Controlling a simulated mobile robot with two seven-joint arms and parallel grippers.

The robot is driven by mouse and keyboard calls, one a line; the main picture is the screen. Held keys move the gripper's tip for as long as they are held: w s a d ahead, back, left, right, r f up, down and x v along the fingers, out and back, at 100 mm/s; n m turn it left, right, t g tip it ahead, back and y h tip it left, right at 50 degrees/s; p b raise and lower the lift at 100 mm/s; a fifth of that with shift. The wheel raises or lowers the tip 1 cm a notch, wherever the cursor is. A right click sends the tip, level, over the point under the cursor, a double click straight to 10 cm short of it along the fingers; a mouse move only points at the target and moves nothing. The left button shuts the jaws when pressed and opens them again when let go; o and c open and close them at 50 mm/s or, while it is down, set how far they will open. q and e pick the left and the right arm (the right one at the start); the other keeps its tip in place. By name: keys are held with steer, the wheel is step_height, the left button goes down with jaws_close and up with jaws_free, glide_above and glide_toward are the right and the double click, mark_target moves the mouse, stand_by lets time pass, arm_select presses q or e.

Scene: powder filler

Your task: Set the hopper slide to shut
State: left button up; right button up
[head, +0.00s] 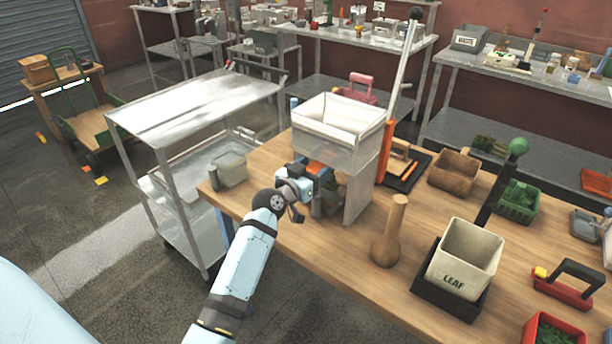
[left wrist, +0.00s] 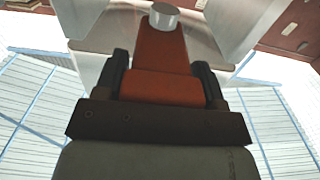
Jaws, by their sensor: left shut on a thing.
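The hopper (head: 338,150) is a pale, see-through bin on upright panels near the left part of the wooden bench. Its orange slide (head: 317,167) shows just under the bin, at the front. My left gripper (head: 318,178) is at the slide, below the hopper. In the left wrist view the orange slide (left wrist: 160,87) lies between the two black fingers, and the left gripper (left wrist: 165,80) is shut on it. A silver knob (left wrist: 164,15) sits on the slide's far part. How far the slide is pushed in cannot be told. My right gripper is not in view.
A long lever (head: 401,75) rises from an orange post right of the hopper. A wooden pestle-like tool (head: 389,240) and a LEAF bin (head: 466,255) stand to the right. A steel cart (head: 190,105) is beside the bench.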

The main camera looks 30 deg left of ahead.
arm_select(q)
steer(key=o, duration=1.3)
steer(key=shift+w, duration=0.15)
steer(key=s, duration=0.4)
steer(key=s+b, duration=0.1)
steer(key=s, duration=0.4)
steer(key=s+a+b, duration=0.1)
steer(key=s, duration=0.3)
steer(key=shift+s, duration=0.4)
